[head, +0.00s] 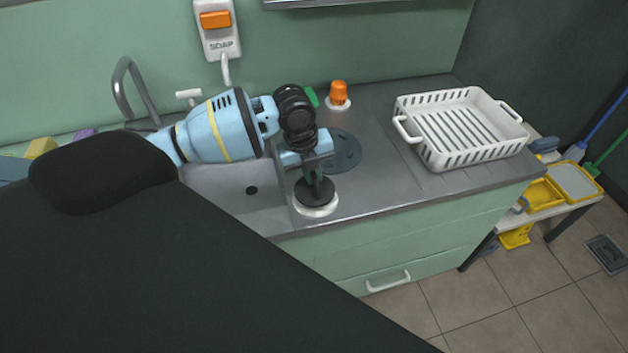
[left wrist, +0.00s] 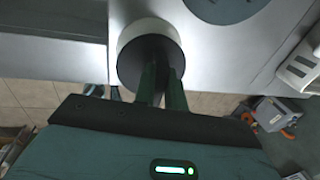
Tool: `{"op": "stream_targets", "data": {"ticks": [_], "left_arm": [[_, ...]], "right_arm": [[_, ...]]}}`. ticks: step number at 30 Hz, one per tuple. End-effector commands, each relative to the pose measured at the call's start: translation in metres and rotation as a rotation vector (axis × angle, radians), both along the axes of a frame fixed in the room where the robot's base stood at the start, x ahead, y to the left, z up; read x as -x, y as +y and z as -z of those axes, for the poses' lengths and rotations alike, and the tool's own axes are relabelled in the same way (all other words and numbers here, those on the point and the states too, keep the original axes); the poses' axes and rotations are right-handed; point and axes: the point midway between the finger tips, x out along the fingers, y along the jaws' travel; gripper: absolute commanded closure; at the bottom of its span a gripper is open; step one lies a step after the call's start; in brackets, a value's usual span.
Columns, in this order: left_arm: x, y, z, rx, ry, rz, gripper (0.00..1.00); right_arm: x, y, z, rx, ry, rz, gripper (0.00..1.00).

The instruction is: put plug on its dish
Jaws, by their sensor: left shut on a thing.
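The plug (head: 315,190) is a dark round disc with an upright grip, held at the counter's front edge beside the sink. My left gripper (head: 313,172) points down and is shut on the plug's grip. The white round dish (head: 316,209) is directly under the plug, its rim showing around it. In the left wrist view, the plug (left wrist: 148,62) covers most of the dish (left wrist: 147,28), below the gripper fingers (left wrist: 162,88). I cannot tell whether the plug touches the dish. My right gripper is not in view.
The sink (head: 235,195) with a drain hole is left of the dish. A dark round disc (head: 342,150) lies behind it on the counter. An orange object (head: 338,92) stands on a white base near the wall. A white rack (head: 462,128) fills the counter's right side.

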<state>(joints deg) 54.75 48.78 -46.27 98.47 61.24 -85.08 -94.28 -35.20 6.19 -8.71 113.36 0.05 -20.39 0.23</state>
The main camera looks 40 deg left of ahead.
Motion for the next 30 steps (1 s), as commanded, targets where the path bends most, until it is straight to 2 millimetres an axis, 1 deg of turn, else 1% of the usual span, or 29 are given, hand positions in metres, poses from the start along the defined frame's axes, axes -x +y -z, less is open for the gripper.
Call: {"op": "stream_targets", "data": {"ticks": [2, 6, 9, 17, 21, 22, 26, 30], "left_arm": [[-0.007, 0.001, 0.002, 0.001, 0.001, -0.003, 1.0], [-0.004, 0.0, 0.024, 0.002, 0.003, 0.0, 1.0], [-0.005, 0.001, 0.034, 0.001, 0.001, -0.002, 1.0], [-0.005, 0.001, 0.035, 0.002, -0.001, -0.001, 1.0], [-0.005, 0.001, 0.039, 0.002, 0.001, -0.001, 1.0], [-0.005, 0.001, 0.039, 0.002, -0.001, -0.001, 0.84], [-0.005, 0.001, 0.038, 0.002, 0.0, -0.001, 0.67], [-0.005, 0.001, 0.038, 0.002, 0.0, -0.001, 0.66]], "right_arm": [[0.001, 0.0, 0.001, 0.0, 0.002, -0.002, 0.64], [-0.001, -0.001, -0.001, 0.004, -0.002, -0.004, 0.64], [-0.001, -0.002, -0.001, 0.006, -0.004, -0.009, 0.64], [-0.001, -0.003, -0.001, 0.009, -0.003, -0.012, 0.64], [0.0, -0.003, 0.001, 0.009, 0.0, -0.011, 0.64], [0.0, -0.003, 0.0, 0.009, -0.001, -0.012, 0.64], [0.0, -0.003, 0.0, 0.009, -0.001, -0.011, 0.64], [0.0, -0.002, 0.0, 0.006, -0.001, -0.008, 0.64]]}}
